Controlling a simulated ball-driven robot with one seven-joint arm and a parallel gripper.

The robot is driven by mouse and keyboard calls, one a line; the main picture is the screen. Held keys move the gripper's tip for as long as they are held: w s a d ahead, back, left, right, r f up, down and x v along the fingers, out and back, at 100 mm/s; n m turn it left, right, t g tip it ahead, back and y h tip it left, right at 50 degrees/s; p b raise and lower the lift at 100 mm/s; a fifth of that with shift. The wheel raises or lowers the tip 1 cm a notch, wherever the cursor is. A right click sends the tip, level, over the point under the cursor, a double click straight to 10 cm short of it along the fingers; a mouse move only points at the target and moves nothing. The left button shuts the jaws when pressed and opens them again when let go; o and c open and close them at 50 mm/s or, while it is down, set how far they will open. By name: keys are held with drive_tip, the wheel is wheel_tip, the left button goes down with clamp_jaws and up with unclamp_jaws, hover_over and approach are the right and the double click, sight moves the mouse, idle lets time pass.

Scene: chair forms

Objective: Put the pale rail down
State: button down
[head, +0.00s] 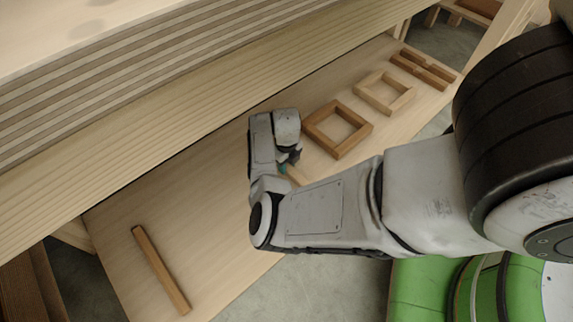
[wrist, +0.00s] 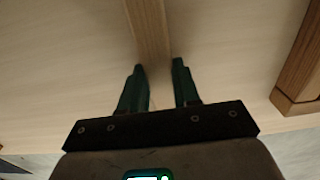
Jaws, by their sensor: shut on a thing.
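The pale rail (wrist: 148,28) is between the two dark green fingers of my gripper (wrist: 159,70) in the wrist view. It runs from there to the top edge of that view. My gripper is shut on it. In the head view my gripper (head: 288,166) is low over the middle of the wooden bench top, and only a short piece of the rail (head: 297,175) shows beside it. My arm hides the rest of it. I cannot tell whether the rail touches the bench top.
The bench top (head: 215,215) is bare left of my gripper, up to a loose brown rail (head: 160,270). To the right lie a brown square frame (head: 352,145), a pale frame (head: 403,101) and a brown slotted frame (head: 425,68). A raised slatted ledge (head: 180,60) runs along behind.

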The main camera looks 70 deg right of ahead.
drive_tip(key=shift+f, duration=0.1)
drive_tip(key=shift+f, duration=0.1)
drive_tip(key=c, duration=0.8)
unclamp_jaws()
wheel_tip(320, 180, up, 21)
drive_tip(key=s+d+n+h+p, duration=0.2)
drive_tip(key=n+h+p, duration=0.35)
drive_tip(key=n, duration=1.25)
drive_tip(key=s+a+n+y, duration=0.2)
drive_tip(key=a+n, duration=1)
drive_tip(key=a, duration=0.2)
drive_tip(key=s+a+n+t+y+p, duration=0.1)
drive_tip(key=s+a+n+y, duration=0.2)
drive_tip(key=a+n, duration=0.9)
drive_tip(key=shift+a+f, duration=0.3)
drive_tip(key=shift+a, duration=0.55)
